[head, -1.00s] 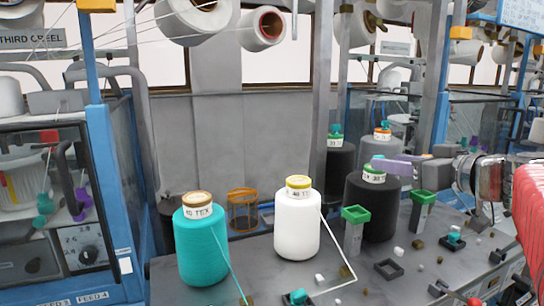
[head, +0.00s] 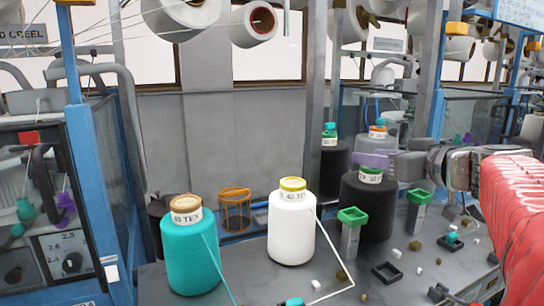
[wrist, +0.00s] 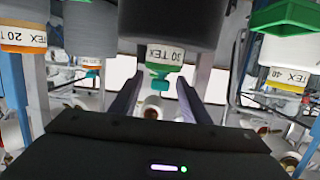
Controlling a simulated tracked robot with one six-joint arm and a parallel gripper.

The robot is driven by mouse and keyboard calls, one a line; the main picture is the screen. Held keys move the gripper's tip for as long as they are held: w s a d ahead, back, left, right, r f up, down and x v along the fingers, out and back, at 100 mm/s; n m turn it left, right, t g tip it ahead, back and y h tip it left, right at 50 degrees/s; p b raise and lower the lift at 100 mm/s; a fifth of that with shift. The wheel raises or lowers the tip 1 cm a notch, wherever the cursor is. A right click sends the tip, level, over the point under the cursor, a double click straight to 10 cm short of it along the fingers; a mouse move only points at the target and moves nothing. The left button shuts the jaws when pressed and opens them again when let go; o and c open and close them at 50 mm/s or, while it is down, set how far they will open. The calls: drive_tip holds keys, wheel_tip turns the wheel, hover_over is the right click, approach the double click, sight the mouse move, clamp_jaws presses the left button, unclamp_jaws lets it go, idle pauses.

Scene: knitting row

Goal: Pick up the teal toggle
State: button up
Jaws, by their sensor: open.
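A teal toggle (head: 329,127) sits on the green-banded top of the rear black cone (head: 335,168). In the wrist view the cone (wrist: 166,20) appears upside down, labelled 30 TEX, and the teal toggle (wrist: 160,86) hangs below its green cap. My gripper (head: 357,158) is open and empty; in the head view it extends leftward above the nearer black cone. In the wrist view its two dark fingers (wrist: 160,80) stand left and right of the toggle's image. A gap ahead of the fingertips is hard to judge.
A nearer black cone (head: 367,205), a white cone (head: 291,230) and a teal cone (head: 191,255) stand on the grey bench. A grey cone (head: 376,150) stands behind. Green-topped posts (head: 351,217) stand at the front. Other teal pieces (head: 452,238) lie on the bench.

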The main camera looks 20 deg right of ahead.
drive_tip(key=shift+c, duration=0.2)
drive_tip(key=c, duration=0.9)
drive_tip(key=shift+o, duration=0.2)
drive_tip(key=shift+r, duration=0.1)
